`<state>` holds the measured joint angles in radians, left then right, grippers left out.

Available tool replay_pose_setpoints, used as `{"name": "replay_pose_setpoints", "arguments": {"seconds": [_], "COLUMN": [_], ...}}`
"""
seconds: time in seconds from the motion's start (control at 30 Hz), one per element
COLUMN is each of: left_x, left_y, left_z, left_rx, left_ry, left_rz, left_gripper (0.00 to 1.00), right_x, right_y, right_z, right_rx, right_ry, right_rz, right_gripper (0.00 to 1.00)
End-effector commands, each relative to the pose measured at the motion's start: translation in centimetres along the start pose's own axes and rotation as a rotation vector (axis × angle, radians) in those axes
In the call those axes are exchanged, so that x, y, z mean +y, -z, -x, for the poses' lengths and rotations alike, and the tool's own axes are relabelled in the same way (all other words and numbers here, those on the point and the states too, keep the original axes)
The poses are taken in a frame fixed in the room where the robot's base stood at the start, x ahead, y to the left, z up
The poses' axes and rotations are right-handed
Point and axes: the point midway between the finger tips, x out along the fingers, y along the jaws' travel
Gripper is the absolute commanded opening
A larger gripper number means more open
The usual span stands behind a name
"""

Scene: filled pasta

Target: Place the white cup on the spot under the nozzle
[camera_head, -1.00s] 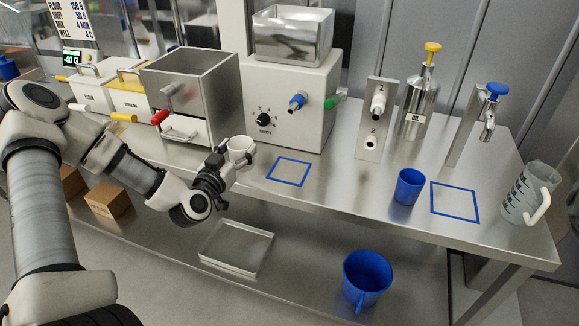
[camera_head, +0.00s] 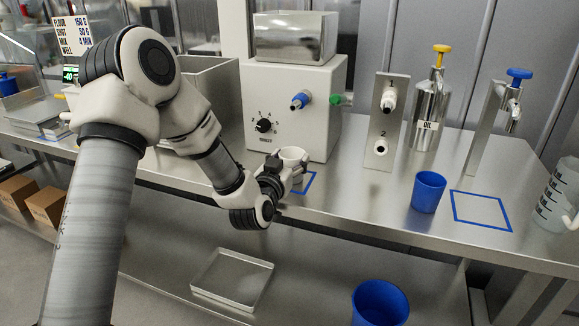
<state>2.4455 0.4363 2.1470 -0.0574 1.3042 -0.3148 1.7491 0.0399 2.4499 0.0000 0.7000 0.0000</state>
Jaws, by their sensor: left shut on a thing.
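I cannot tell whether the cup touches the counter. A blue nozzle (camera_head: 300,100) sticks out of the machine's front, above and behind the cup. A second blue square (camera_head: 482,211) lies empty on the right, below a tap (camera_head: 514,112) with a blue knob. My right gripper is out of view.
A green-tipped fitting (camera_head: 339,99) is beside the nozzle. A blue cup (camera_head: 428,192), oil bottle (camera_head: 430,110), numbered panel (camera_head: 382,140) and measuring jug (camera_head: 560,195) stand to the right. A tray (camera_head: 232,280) and blue bucket (camera_head: 380,303) are lower down.

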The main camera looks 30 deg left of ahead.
Motion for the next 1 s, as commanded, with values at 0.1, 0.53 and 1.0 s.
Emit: {"name": "replay_pose_setpoints", "arguments": {"seconds": [0.1, 0.53, 1.0], "left_x": [0.0, 0.0, 0.0], "left_y": [0.1, -0.2, 0.0], "left_z": [0.0, 0.0, 6.8], "left_rx": [-0.002, -0.002, -0.005], "left_ry": [0.0, 0.0, -0.001], "left_rz": [0.0, 0.0, 0.004], "left_gripper": [0.3, 0.89, 0.89], "right_x": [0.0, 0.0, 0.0], "right_y": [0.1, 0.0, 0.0], "right_z": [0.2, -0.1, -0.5], "right_rx": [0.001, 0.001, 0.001], "right_ry": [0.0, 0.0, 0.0], "right_rz": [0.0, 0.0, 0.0], "right_gripper": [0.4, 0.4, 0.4]}}
